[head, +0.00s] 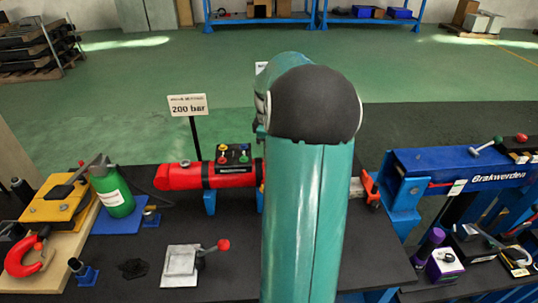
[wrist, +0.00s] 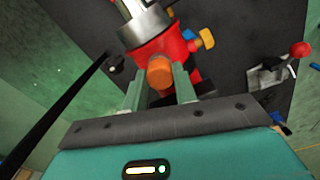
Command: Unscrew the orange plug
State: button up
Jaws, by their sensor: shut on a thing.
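The orange plug (wrist: 159,72) is a short round piece on the red cylinder body (wrist: 172,46) in the wrist view. My gripper (wrist: 161,82) has one green finger on each side of the plug and is shut on it. The plug and my gripper are hidden behind the arm there.
A 200 bar sign (head: 187,105) stands behind the cylinder. A green bottle (head: 114,195) and yellow block (head: 58,200) are at left. A grey plate (head: 182,266) with a red-knobbed lever (head: 214,248) is in front. A blue beam (head: 450,172) is at right.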

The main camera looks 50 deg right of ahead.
jog(key=shift+r, duration=0.1)
jog(key=n, duration=0.5)
dwell(0.3)
jog(key=shift+n, duration=0.3)
jog(key=n, duration=0.4)
jog(key=shift+n, duration=0.4)
jog(key=o, duration=1.1)
jog(key=shift+c, duration=0.6)
